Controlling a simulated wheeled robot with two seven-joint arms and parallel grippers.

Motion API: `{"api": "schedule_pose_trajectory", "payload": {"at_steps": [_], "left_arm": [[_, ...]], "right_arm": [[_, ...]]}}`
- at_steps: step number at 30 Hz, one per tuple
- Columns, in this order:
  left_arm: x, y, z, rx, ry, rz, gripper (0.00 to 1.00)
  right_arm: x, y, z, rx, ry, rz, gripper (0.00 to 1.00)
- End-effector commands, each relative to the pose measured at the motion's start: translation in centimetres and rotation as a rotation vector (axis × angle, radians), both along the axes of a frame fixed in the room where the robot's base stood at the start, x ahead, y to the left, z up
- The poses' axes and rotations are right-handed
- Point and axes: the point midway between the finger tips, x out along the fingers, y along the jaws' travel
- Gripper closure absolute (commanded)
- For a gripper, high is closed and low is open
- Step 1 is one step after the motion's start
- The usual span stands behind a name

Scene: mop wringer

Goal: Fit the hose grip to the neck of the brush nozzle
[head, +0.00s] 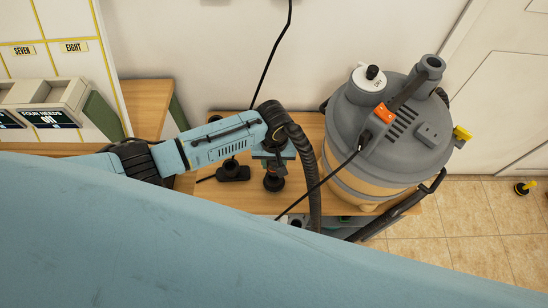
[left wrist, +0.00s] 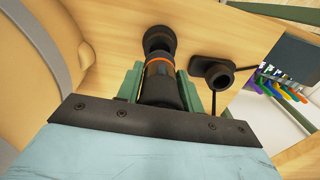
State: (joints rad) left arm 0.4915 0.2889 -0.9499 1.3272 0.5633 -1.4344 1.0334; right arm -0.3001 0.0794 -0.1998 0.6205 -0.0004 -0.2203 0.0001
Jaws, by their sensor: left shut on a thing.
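The hose grip (left wrist: 161,72) is a black tube with an orange ring. My left gripper (left wrist: 160,88) is shut on it, with a green finger on each side. Its round end points away from the wrist, over the wooden bench. In the head view the left gripper (head: 272,160) holds the grip with its dark lower end (head: 273,183) pointing down. The brush nozzle (head: 233,171) is black and stands left of the grip, apart from it. In the left wrist view the nozzle (left wrist: 217,72) shows its round open neck, to the right of the grip. My right gripper is not in view.
A grey vacuum canister (head: 375,150) stands on the right of the wooden bench (head: 240,196). A ribbed hose (head: 313,190) hangs beside the gripper. A thin black cable crosses the bench. A labelled shelf (head: 60,50) stands at the left, a wall behind.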

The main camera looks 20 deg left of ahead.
Motion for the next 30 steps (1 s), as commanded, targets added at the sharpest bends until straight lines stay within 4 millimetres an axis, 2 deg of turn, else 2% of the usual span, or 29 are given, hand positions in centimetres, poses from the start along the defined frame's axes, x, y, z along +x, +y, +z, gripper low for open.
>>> {"api": "schedule_pose_trajectory", "payload": {"at_steps": [3, 13, 30], "left_arm": [[0.0, -0.1, -1.4, -0.001, 0.001, 0.001, 0.85], [0.0, 0.0, -1.2, -0.001, 0.000, 0.000, 0.85], [0.0, 0.0, -2.6, -0.001, 0.000, 0.000, 0.85]], "right_arm": [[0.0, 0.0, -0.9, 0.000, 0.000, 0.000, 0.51], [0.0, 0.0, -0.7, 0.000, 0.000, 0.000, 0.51], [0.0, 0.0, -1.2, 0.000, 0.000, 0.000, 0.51]]}}
